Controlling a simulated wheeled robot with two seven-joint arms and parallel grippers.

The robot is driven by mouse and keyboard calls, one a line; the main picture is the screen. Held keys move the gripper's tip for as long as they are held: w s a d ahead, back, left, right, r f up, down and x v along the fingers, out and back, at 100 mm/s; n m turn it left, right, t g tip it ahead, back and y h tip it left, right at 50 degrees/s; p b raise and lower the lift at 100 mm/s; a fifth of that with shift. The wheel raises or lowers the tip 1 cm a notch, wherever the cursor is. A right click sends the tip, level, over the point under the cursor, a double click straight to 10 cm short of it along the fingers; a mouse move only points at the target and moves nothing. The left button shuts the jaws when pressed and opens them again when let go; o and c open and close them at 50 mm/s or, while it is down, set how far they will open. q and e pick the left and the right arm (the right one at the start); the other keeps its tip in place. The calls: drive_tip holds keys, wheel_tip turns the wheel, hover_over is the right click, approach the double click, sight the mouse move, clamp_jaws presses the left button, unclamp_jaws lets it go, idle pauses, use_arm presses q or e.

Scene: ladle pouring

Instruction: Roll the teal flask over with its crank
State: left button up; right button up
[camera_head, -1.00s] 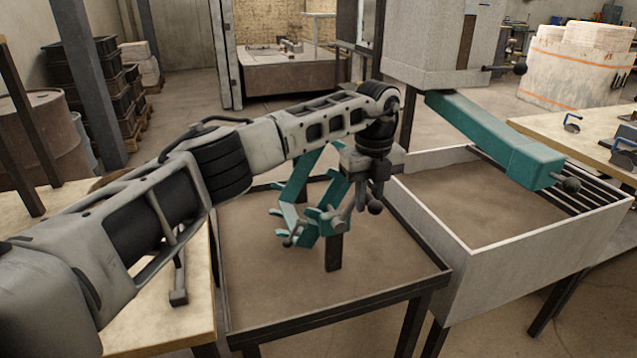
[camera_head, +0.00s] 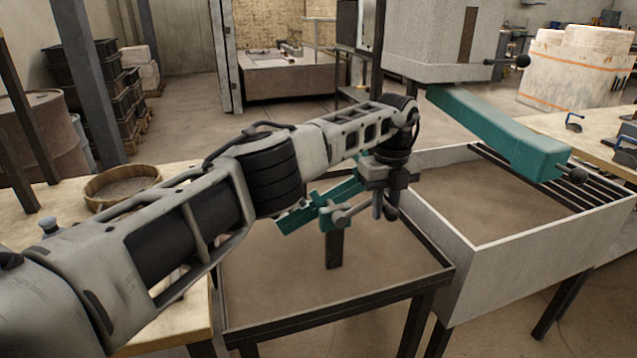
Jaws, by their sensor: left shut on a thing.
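The teal flask (camera_head: 296,217) sits on a dark post (camera_head: 334,249) above the sand-coloured tray table (camera_head: 290,290). It lies low and slanted, running up to the right, and my left arm hides part of it. Its grey crank (camera_head: 349,214) reaches right from the pivot toward a dark round knob (camera_head: 391,213). My left gripper (camera_head: 378,203) points down at the crank's outer end and is shut on the crank handle. The fingers hide most of the grip. My right gripper is not in view.
A teal spout arm (camera_head: 500,135) with a knob juts from the grey housing (camera_head: 440,45) at the upper right. Below it stands a high-walled sand box (camera_head: 480,275). A round sieve (camera_head: 97,198) rests on the left bench. My left forearm crosses above the tray.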

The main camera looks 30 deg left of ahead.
use_arm(q)
drive_tip(key=f+b, duration=0.3)
drive_tip(key=shift+w+d+f, duration=0.35)
drive_tip(key=shift+f, duration=0.05)
drive_tip(key=o, duration=1.2)
drive_tip(key=shift+f, duration=0.1)
drive_tip(key=shift+c, duration=0.2)
